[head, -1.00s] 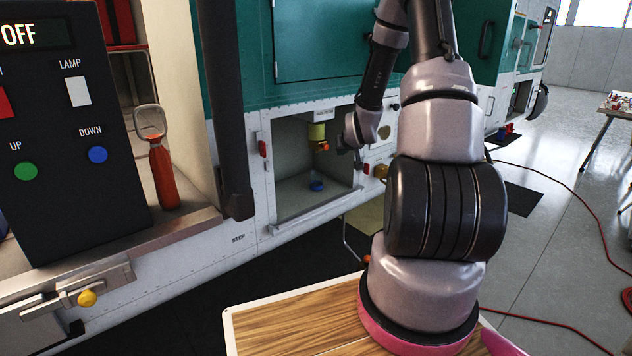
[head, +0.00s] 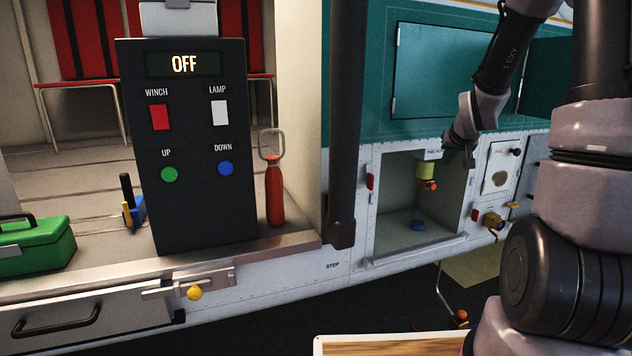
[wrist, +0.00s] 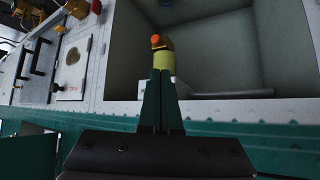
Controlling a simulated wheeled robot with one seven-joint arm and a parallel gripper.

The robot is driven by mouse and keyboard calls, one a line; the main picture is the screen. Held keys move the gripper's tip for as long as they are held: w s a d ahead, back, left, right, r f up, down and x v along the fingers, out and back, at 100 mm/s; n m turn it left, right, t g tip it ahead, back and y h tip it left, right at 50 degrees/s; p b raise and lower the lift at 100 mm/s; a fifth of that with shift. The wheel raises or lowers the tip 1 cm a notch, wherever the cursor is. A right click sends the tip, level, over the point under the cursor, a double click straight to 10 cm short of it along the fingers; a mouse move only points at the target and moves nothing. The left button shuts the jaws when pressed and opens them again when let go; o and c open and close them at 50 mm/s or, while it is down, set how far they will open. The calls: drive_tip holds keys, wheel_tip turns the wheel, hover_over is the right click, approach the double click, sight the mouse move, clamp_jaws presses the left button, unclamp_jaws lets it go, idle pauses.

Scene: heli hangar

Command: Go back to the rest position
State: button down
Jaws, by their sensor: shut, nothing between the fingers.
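My gripper (wrist: 161,105) shows in the wrist view with its two green fingers together and nothing between them. In the head view my gripper (head: 452,150) is small, by the top right of an open bay (head: 393,208) in the white hull panel. Its fingertips are hard to make out there. A yellow-green cylinder with an orange knob (head: 427,178) hangs inside the bay. In the wrist view the same cylinder (wrist: 162,62) lies just past the fingertips; I cannot tell whether they touch it.
A black control box (head: 200,220) reading OFF stands on the cabin floor at left, beside a red bottle-like tool (head: 274,195) and a green case (head: 38,243). A dark vertical post (head: 345,120) stands left of the bay. A blue cap (head: 417,225) lies on the bay floor.

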drive_tip(key=s+a+r+y, duration=0.1)
drive_tip(key=s+a+r, duration=0.3)
drive_tip(key=s, duration=0.5)
drive_tip(key=s+a+r+m+g+y, duration=0.1)
drive_tip(key=s+a+r, duration=0.3)
drive_tip(key=s, duration=0.6)
drive_tip(key=s+a+r+g+y, duration=0.1)
drive_tip(key=s+a+r, duration=0.4)
drive_tip(key=s+r, duration=0.2)
drive_tip(key=s, duration=0.2)
drive_tip(key=shift+s+r+m+y, duration=0.35)
drive_tip(key=shift+m+y, duration=0.05)
